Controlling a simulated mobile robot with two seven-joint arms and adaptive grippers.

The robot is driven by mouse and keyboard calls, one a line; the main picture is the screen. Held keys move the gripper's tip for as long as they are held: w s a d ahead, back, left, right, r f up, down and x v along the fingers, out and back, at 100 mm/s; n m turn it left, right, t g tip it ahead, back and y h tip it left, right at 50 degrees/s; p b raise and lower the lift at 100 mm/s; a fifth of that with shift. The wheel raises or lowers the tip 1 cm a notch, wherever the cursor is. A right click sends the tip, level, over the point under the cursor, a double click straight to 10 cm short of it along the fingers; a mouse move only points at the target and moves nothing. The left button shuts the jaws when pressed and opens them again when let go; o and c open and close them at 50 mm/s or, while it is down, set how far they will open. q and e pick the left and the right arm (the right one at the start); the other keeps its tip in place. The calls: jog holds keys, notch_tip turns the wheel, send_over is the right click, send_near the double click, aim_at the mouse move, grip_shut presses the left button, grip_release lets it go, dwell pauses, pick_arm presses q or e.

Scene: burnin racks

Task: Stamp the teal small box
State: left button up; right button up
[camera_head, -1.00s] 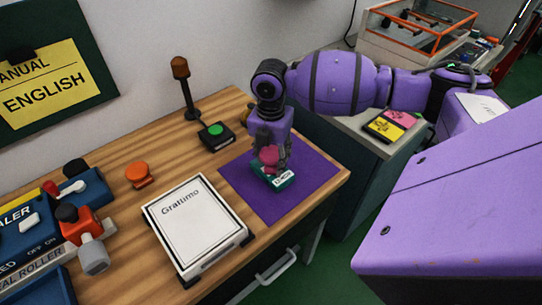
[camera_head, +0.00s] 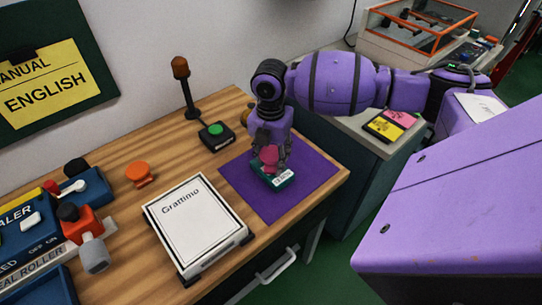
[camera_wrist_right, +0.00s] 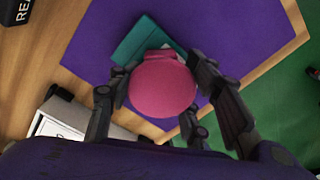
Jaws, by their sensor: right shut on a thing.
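My right gripper (camera_head: 270,150) is shut on a stamp with a round pink knob (camera_head: 269,155). The teal small box (camera_head: 274,179), with a white label on it, lies on the purple mat (camera_head: 304,197) directly below the stamp. In the right wrist view the pink knob (camera_wrist_right: 162,84) sits between my two fingers and covers part of the teal box (camera_wrist_right: 144,38). The stamp's underside is hidden, so I cannot tell whether it touches the box. My left gripper is not in view.
A white "Grattimo" box (camera_head: 197,223) stands left of the mat. A green button (camera_head: 215,130), an orange button (camera_head: 140,173) and a lamp post (camera_head: 184,88) are on the wooden table. A blue sealer (camera_head: 30,232) is at the left. The mat's front part is clear.

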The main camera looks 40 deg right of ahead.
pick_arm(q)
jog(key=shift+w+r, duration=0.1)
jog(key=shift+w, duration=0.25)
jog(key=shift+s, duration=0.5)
pick_arm(e)
jog(key=shift+s+f, duration=0.1)
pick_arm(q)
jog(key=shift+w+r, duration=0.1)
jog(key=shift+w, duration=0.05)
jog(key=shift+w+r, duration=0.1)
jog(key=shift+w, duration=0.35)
